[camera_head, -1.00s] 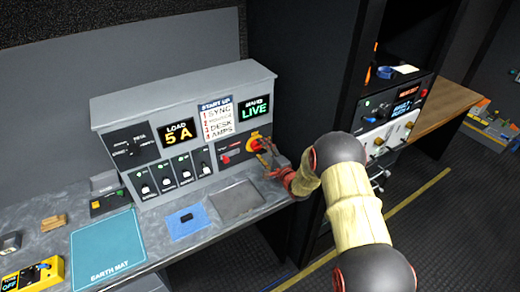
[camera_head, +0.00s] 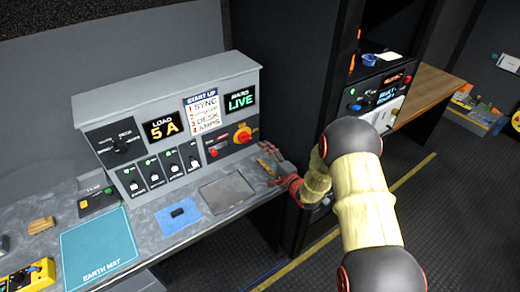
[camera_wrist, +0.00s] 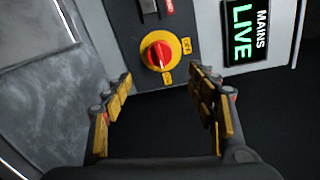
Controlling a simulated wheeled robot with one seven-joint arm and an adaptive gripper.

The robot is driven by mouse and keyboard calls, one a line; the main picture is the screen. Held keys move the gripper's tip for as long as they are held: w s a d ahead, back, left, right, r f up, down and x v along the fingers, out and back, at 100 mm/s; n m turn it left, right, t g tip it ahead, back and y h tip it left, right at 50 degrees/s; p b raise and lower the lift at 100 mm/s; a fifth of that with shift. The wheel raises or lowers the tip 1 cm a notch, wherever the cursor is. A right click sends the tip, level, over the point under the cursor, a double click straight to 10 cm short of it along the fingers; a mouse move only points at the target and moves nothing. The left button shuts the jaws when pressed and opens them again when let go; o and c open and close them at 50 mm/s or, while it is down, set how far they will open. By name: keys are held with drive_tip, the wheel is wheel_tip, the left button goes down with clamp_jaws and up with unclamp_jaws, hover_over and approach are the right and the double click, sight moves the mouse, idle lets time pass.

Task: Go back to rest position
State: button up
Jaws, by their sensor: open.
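My gripper (camera_head: 268,163) is open and empty, at the right end of the grey console (camera_head: 85,101), apart from the red and yellow rotary mains switch (camera_head: 242,134). In the wrist view, my gripper's two yellow-padded fingers (camera_wrist: 165,105) are spread wide with nothing between them. The rotary switch (camera_wrist: 158,52) shows beyond and above the fingertips there. The MAINS LIVE display (camera_head: 240,101) is lit green, and it also shows in the wrist view (camera_wrist: 246,30). The LOAD display (camera_head: 161,128) reads 5 A.
The workbench (camera_head: 160,248) holds a blue earth mat (camera_head: 97,243), a small blue pad (camera_head: 178,216), a dark grey tray (camera_head: 227,192) and a yellow meter (camera_head: 30,279). A dark rack (camera_head: 290,70) stands close right of my gripper. Dark floor (camera_head: 440,205) lies open at the right.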

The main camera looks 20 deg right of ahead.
wheel_tip(320, 180, up, 10)
drive_tip(key=d+r+n+g+h+b, duration=0.1)
drive_tip(key=d+n+g+h, duration=0.1)
drive_tip(key=n+h, duration=0.2)
drive_tip(key=s+r+n+g+h, duration=0.2)
drive_tip(key=s+r+n, duration=0.3)
drive_tip(key=s, duration=0.4)
drive_tip(key=s+a+r+n+g, duration=0.1)
drive_tip(key=s+a+n+g, duration=0.1)
drive_tip(key=s, duration=0.9)
drive_tip(key=s+a+r+n+g+b, duration=0.1)
drive_tip(key=s+a+n+g, duration=0.1)
drive_tip(key=s, duration=0.9)
drive_tip(key=s+a+r+n+g+b, duration=0.1)
drive_tip(key=s+a+n+g, duration=0.1)
drive_tip(key=s, duration=1)
drive_tip(key=shift+r+n+g+y, duration=0.3)
drive_tip(key=shift+n+g, duration=0.1)
drive_tip(key=shift+n, duration=0.5)
drive_tip(key=shift+a, duration=0.1)
drive_tip(key=shift+c, duration=0.4)
